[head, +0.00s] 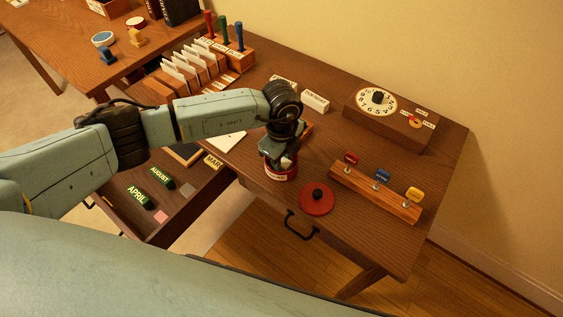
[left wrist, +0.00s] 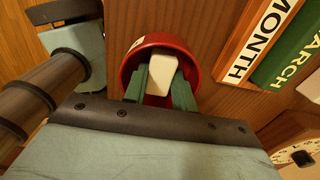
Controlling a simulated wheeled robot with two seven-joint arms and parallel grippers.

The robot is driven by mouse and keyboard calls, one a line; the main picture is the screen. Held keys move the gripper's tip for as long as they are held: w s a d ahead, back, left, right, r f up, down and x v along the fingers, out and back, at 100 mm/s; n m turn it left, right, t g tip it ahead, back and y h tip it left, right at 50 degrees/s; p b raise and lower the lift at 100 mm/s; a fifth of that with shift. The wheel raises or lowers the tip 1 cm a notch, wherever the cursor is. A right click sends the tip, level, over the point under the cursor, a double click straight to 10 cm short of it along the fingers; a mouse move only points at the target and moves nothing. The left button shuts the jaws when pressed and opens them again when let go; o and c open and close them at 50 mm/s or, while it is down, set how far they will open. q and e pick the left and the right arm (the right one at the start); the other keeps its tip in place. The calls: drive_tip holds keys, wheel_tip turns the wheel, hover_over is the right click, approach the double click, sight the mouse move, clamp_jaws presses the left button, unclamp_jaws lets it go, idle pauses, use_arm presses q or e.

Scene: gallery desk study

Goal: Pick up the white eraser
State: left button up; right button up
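The white eraser (left wrist: 160,75) stands in a round red tin (left wrist: 131,60), seen in the left wrist view. The tin (head: 281,177) also shows in the head view near the desk's front edge, with a pale label on its front. My left gripper (left wrist: 160,92) points down into the tin. Its green fingers lie close along both sides of the eraser, with no clear gap showing; whether they press on it I cannot tell. In the head view my left gripper (head: 281,160) hides most of the tin's mouth. My right gripper is not in view.
A red lid (head: 316,201) with a black knob lies right of the tin. A wooden rack (head: 374,192) with coloured tags and a dial box (head: 389,116) stand farther right. A card rack (head: 195,75) and stamps stand behind. An open drawer (head: 165,195) is at the left front.

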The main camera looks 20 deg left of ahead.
use_arm(q)
drive_tip(key=shift+r, duration=0.15)
drive_tip(key=shift+c, duration=0.2)
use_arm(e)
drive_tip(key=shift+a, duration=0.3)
